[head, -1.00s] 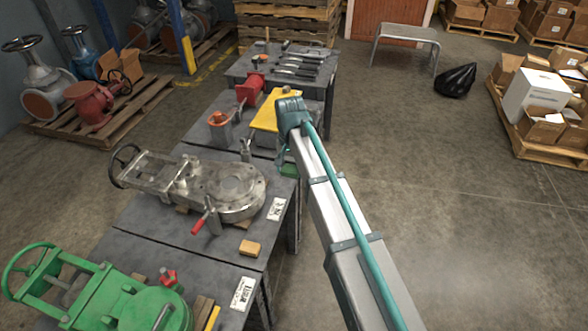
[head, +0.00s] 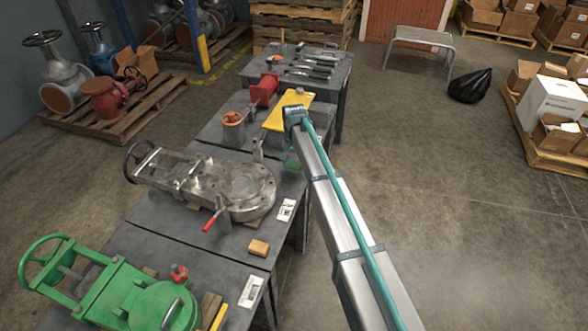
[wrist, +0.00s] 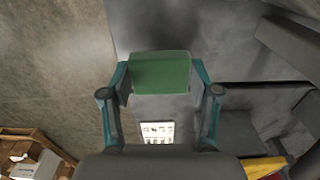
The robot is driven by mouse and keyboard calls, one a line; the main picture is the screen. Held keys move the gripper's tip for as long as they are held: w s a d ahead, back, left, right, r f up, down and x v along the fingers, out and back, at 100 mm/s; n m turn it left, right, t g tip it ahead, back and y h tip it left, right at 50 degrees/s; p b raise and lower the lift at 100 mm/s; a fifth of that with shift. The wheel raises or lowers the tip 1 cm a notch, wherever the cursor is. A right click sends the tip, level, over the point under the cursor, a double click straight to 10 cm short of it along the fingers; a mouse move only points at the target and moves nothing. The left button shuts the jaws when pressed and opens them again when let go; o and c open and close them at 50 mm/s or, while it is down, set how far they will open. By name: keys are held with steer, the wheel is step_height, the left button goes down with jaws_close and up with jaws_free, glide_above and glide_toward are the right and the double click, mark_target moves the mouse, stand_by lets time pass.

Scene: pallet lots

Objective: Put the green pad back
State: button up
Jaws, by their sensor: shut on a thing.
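The green pad (wrist: 160,72) is a small block held between the two teal fingers of my gripper (wrist: 160,78) in the wrist view. My gripper is shut on it, with one finger at each side. Grey tabletop and bare floor show beyond and below the pad. In the head view the green pad (head: 291,162) shows only partly beside my arm, near the right edge of the middle table. Most of my gripper is hidden there behind my arm. I cannot tell how high the pad is above the table.
A white label card (wrist: 157,132) lies below the pad in the wrist view. A metal valve body (head: 236,188) with a red-handled clamp and a tan block (head: 259,248) are on the tables. A yellow plate (head: 288,110) and a red spool (head: 265,88) stand farther back. Floor to the right is open.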

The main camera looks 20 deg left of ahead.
mark_target(294, 164)
steer(key=shift+w+f, duration=0.1)
steer(key=shift+f, duration=1.5)
steer(key=shift+f, duration=0.1)
steer(key=o, duration=1.2)
